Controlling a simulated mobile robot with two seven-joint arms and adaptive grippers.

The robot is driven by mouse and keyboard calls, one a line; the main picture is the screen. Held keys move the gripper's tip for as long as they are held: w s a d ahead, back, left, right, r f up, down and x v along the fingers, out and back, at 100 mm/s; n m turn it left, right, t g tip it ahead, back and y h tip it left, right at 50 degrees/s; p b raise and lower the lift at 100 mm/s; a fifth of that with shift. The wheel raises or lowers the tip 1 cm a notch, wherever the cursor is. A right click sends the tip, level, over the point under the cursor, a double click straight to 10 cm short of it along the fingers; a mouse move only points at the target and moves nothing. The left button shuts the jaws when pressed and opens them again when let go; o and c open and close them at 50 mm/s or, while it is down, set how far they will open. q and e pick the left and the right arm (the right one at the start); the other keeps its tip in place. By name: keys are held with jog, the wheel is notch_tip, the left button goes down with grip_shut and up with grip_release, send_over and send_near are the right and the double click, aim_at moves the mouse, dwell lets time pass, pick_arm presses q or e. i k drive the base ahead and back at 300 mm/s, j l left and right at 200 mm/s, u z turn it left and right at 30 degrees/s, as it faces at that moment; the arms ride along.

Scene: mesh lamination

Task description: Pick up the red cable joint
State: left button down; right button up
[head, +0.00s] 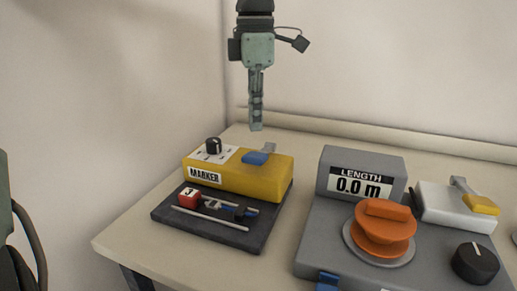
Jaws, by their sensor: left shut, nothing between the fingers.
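A small red block (188,196), which looks like the red cable joint, sits at the left end of a dark grey base (240,238). A thin dark and silver piece with a blue part extends to its right, and a silver rod (208,217) lies in front of it. The yellow MARKER box (262,180) stands just behind the red block. My left gripper (256,127) points straight down, shut and empty, over the back of the table. In the picture it is above and right of the red block, clearly apart from it. My right gripper is out of view.
The yellow box has a black knob (213,145) and a blue lever (256,158) on top. On the right stands a grey LENGTH unit (335,162) reading 0.0 m, with an orange knob (384,228). Bare tabletop (140,228) shows at left.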

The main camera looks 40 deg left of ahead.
aim_at(191, 198)
jog(key=k+l, duration=1.2)
jog(key=k, duration=0.1)
